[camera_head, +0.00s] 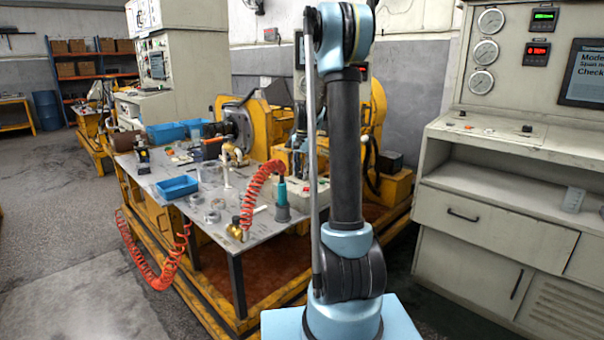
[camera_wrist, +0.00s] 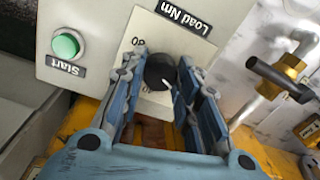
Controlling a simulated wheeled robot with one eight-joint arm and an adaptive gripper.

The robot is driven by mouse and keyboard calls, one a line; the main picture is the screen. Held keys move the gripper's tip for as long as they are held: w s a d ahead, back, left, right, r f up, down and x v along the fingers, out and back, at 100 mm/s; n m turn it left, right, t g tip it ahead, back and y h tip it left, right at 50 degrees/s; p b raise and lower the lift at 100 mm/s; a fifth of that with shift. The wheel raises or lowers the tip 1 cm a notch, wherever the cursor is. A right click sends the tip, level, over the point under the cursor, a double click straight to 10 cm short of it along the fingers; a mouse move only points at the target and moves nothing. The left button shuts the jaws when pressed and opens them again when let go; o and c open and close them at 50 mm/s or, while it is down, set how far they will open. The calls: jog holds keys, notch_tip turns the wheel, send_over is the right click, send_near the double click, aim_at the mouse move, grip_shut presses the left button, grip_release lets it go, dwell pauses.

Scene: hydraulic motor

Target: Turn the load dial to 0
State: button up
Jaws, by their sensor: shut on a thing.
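The load dial (camera_wrist: 160,71) is a black round knob with a white pointer line on a pale plate marked "Load Nm" (camera_wrist: 186,14). In the wrist view the plate appears upside down, and the pointer slants toward the lower right. In the head view my arm stands in front, and the gripper and dial cannot be made out clearly.
A green Start button (camera_wrist: 67,45) sits left of the dial on the same box. A brass valve with a black handle (camera_wrist: 281,77) is at the right. In the head view a metal workbench (camera_head: 215,230) holds blue bins (camera_head: 178,187) and a coiled red hose (camera_head: 258,190).

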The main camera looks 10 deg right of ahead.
jog(key=n, duration=0.5)
jog(key=shift+w+n, duration=0.2)
jog(key=shift+n, duration=0.1)
jog(key=n, duration=0.4)
jog(key=shift+n, duration=0.3)
jog(key=o, duration=1.1)
jog(key=shift+g, duration=0.3)
jog(key=shift+c, duration=0.2)
jog(key=shift+r, duration=0.1)
notch_tip(320, 180, up, 12)
jog(key=shift+d, duration=0.4)
jog(key=shift+w, duration=0.1)
